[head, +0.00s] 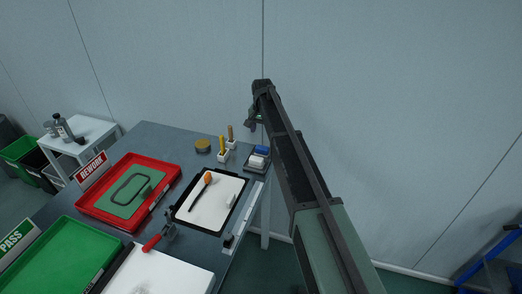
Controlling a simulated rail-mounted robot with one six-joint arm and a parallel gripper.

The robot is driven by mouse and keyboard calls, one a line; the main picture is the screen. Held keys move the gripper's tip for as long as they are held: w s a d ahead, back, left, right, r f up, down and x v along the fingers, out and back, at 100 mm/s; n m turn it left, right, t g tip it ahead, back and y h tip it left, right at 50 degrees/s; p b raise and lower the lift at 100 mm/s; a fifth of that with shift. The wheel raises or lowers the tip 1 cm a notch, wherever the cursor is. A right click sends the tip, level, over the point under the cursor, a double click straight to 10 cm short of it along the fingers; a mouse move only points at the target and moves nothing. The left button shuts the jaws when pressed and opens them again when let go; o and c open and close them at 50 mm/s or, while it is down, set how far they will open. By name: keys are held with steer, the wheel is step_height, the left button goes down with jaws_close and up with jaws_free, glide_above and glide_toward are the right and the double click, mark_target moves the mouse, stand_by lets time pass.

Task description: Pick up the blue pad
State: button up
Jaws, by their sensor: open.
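The blue pad (262,149) is a small block at the back right corner of the grey table. It sits in a small dark holder (248,169), with a white pad (257,160) just in front of it. My gripper (250,127) hangs at the far end of my raised arm. In the picture it is above and slightly left of the blue pad, apart from it. It is small and dark here; it is open, and I see nothing held in it.
Left of the holder stand two small white holders with upright yellow and brown handles (222,143) and a round tin (203,146). In front lie a white board (222,188) with an orange-tipped tool, a red REWORK tray (165,172) and a green PASS tray (88,232). A wall rises behind.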

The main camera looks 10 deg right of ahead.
mark_target(262, 147)
step_height(262, 147, down, 11)
steer(key=b, duration=0.9)
steer(key=shift+w+r, duration=0.15)
steer(key=shift+r, duration=0.25)
steer(key=c, duration=0.6)
steer(key=shift+o, duration=0.2)
steer(key=shift+r, duration=0.1)
step_height(262, 147, up, 20)
steer(key=p, duration=2)
